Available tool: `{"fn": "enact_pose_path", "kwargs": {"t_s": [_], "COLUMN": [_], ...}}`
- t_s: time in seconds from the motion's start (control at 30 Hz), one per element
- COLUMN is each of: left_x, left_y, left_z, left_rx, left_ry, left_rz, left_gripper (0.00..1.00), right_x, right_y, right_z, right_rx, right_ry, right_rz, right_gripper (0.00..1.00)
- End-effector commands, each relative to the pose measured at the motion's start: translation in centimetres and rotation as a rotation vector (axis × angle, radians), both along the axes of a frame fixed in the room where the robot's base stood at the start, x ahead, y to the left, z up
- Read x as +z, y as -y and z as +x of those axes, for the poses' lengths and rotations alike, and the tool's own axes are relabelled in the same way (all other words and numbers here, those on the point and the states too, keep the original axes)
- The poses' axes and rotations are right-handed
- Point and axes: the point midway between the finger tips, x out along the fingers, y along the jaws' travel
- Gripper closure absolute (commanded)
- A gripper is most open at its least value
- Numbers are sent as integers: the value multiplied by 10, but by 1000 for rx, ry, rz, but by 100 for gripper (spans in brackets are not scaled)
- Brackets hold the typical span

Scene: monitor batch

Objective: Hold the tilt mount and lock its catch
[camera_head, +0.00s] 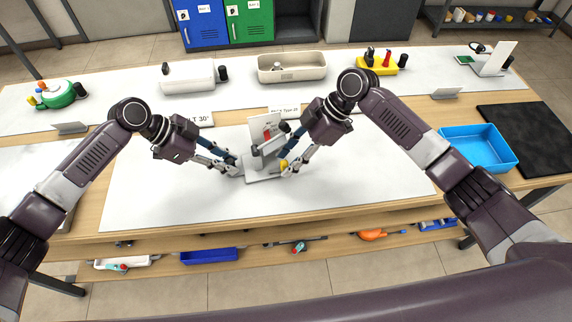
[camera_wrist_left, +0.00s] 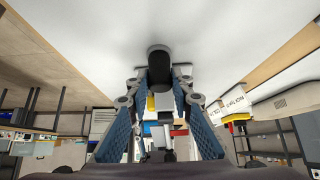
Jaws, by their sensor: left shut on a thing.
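The tilt mount (camera_head: 262,174) stands on the white mat in the middle of the table. It has a grey base, a tilted grey plate and a pale upright panel (camera_head: 262,126) behind with a red part. My left gripper (camera_head: 238,168) is at its left side, shut on a part of it. In the left wrist view, a dark rounded part of the mount (camera_wrist_left: 159,68) shows between the blue fingers. My right gripper (camera_head: 289,167) is at the mount's right side, by a small yellow part (camera_head: 283,164) that may be the catch. Its fingertips overlap the mount, so their opening is unclear.
Signs reading "TILT 30°" (camera_head: 199,119) and "Type 20" (camera_head: 284,112) stand behind the mount. A cream bin (camera_head: 291,74), a white box (camera_head: 188,85) and a yellow tool holder (camera_head: 383,70) line the back. A blue tray (camera_head: 478,148) is at right. The front mat is clear.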

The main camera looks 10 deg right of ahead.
Motion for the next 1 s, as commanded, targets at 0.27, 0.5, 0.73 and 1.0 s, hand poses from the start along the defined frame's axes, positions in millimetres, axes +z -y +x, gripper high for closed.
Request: {"fn": "enact_pose_path", "kwargs": {"t_s": [0.27,0.5,0.73,1.0], "left_x": [1,1,1,1], "left_y": [0,0,0,0], "left_z": [1,1,1,1], "left_rx": [1,1,1,1], "left_ry": [2,1,1,2], "left_rz": [-1,-1,-1,-2], "left_gripper": [100,100,100,100], "right_x": [38,78,96,98], "right_y": [26,53,65,66], "right_z": [5,7,8,8], "right_rx": [-2,-2,-1,0], "right_ry": [5,3,2,0], "right_rz": [0,-1,1,1], "right_gripper": [64,64,64,64]}}
